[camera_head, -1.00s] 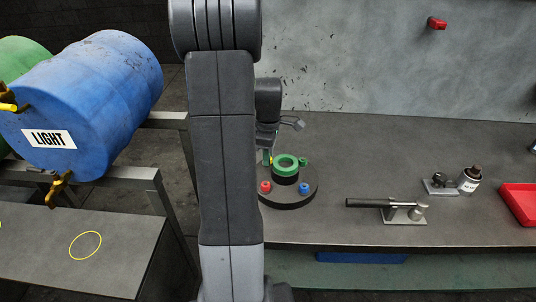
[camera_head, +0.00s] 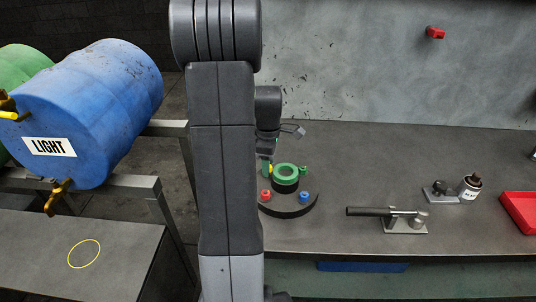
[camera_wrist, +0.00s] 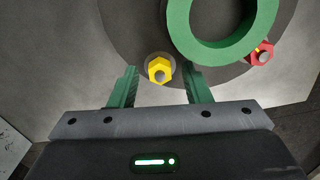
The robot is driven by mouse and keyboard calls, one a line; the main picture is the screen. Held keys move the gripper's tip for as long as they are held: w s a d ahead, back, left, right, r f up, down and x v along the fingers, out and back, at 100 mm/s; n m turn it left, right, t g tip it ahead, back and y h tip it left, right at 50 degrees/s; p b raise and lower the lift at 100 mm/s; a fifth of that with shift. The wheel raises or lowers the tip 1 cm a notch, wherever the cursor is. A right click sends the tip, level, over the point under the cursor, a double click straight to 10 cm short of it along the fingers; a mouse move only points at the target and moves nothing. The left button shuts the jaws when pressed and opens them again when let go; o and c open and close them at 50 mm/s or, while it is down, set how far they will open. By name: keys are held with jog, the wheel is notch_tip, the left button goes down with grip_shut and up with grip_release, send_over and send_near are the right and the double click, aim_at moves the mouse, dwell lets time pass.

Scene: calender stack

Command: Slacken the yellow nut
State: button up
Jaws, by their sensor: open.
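The yellow nut (camera_wrist: 160,70) sits on a bolt near the edge of the dark round base (camera_wrist: 120,40) in the wrist view. My gripper (camera_wrist: 161,74) is open, with one green finger on each side of the nut and a gap on both sides. In the head view only a sliver of the yellow nut (camera_head: 270,169) shows beside my finger. A green ring (camera_head: 286,171) stands in the middle of the base. A red nut (camera_head: 266,195), a blue nut (camera_head: 304,196) and a green nut (camera_head: 304,170) stand around it.
The base stands on a grey bench (camera_head: 350,170). A blue drum marked LIGHT (camera_head: 90,110) lies on a rack at left.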

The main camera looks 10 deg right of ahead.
notch_tip(320, 180, up, 14)
jog(key=shift+f, duration=0.2)
dwell(0.4)
notch_tip(320, 180, down, 14)
jog(key=shift+r, duration=0.1)
dwell(0.4)
